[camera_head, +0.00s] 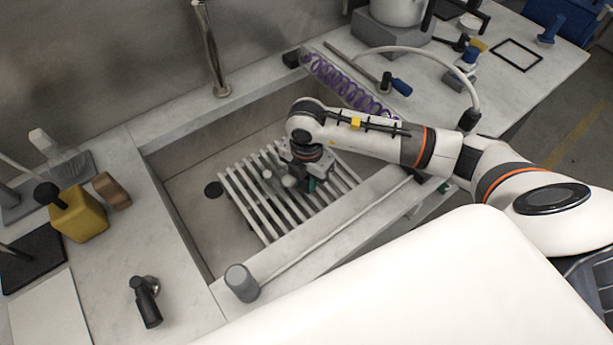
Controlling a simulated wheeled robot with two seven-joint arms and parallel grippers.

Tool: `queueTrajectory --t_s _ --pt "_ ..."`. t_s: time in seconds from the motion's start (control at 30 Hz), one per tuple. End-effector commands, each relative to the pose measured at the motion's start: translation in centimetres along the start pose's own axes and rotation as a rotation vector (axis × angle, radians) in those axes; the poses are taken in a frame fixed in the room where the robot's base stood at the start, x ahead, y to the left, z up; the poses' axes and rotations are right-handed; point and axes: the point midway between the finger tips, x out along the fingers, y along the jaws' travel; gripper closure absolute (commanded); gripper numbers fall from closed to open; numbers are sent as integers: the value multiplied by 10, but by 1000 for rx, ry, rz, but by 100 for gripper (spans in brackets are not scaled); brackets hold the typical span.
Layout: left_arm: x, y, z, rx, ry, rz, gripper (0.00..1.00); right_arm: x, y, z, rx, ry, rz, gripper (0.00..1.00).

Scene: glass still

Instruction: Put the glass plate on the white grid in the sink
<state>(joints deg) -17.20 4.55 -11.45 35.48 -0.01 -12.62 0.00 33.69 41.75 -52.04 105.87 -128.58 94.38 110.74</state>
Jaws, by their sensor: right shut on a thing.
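The white grid (262,212) lies in the sink (190,195), its slats running diagonally. My right gripper (303,186) reaches down into the sink from the right and is over the right half of the grid. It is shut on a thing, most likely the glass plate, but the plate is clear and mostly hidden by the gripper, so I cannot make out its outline. I cannot tell whether it touches the slats. My left gripper is not in view.
A tap (212,50) stands behind the sink. A purple coil condenser (345,82) lies along its back right edge. A grey cylinder (241,282) stands at the front rim. A yellow bottle (78,213) and glass flask (62,160) stand left. The grid's left half is clear.

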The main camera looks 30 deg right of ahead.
Motion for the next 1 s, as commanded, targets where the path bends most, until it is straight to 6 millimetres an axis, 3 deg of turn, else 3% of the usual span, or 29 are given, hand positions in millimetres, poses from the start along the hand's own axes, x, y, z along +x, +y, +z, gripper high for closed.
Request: queueTrajectory --t_s 0.53,0.57,0.6,1.0 --pt "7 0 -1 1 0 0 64 9 0 0 0 0 -1 100" --pt "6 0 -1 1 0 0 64 8 0 0 0 0 -1 70" --pt "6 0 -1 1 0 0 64 8 0 0 0 0 -1 64" --pt "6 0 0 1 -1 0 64 8 1 0 0 0 0 64"
